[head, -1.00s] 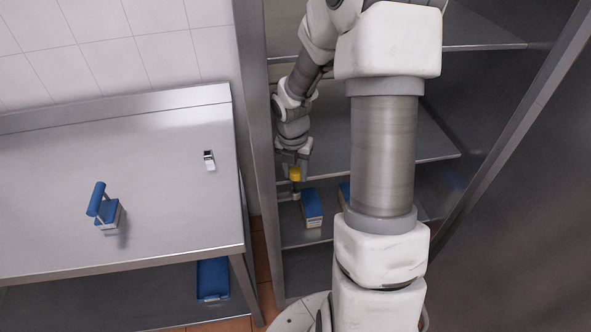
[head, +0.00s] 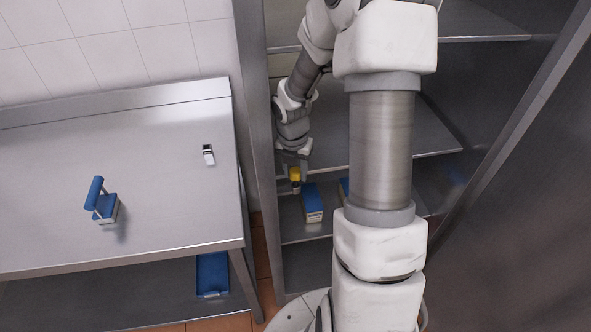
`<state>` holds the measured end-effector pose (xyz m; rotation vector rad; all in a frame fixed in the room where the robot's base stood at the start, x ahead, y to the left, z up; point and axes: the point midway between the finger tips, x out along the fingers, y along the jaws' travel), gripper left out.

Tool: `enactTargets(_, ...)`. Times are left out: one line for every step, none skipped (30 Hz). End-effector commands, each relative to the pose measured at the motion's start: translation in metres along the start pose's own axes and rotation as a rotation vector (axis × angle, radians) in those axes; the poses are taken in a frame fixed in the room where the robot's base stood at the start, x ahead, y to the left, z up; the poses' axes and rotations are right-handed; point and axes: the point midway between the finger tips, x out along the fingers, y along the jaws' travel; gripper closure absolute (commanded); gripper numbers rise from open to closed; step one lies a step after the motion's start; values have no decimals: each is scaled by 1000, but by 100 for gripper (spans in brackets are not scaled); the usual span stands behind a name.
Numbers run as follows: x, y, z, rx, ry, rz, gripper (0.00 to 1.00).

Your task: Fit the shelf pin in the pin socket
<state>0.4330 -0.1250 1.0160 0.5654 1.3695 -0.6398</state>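My gripper (head: 293,170) is inside the open steel cabinet, low near its left side. A small yellow-topped piece (head: 295,174), which I take for the shelf pin, is upright at the fingertips. Its darker lower part shows just under the yellow. The fingers are at or beside the yellow top; the view is too small to tell whether they grip it or stand apart. I cannot make out the pin socket. Whether the pin's lower end sits in anything is also unclear.
A blue-topped box (head: 312,203) stands just right of the pin on the lower shelf (head: 300,232). Another shelf (head: 430,135) lies above it. The cabinet's left post (head: 258,150) is close to my gripper. A steel table (head: 160,215) at left holds a blue-handled tool (head: 97,200) and a small clip (head: 208,155).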

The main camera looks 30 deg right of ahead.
Motion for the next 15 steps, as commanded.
enactTargets(0, 0, 0, 0, 0, 0, 51)
enactTargets(0, 0, 0, 0, 0, 0, 45)
enactTargets(0, 0, 0, 0, 0, 0, 38)
enactTargets(0, 0, 0, 0, 0, 0, 33)
enactTargets(0, 0, 0, 0, 0, 0, 27)
enactTargets(0, 0, 0, 0, 0, 0, 25)
enactTargets(0, 0, 0, 0, 0, 0, 25)
enactTargets(0, 0, 0, 0, 0, 0, 25)
enactTargets(0, 0, 0, 0, 0, 0, 25)
enactTargets(0, 0, 0, 0, 0, 0, 25)
enactTargets(0, 0, 0, 0, 0, 0, 25)
enactTargets(0, 0, 0, 0, 0, 0, 25)
enactTargets(0, 0, 0, 0, 0, 0, 25)
enactTargets(-1, 0, 0, 0, -1, 0, 25)
enactTargets(-2, 0, 1, 1, -1, 1, 25)
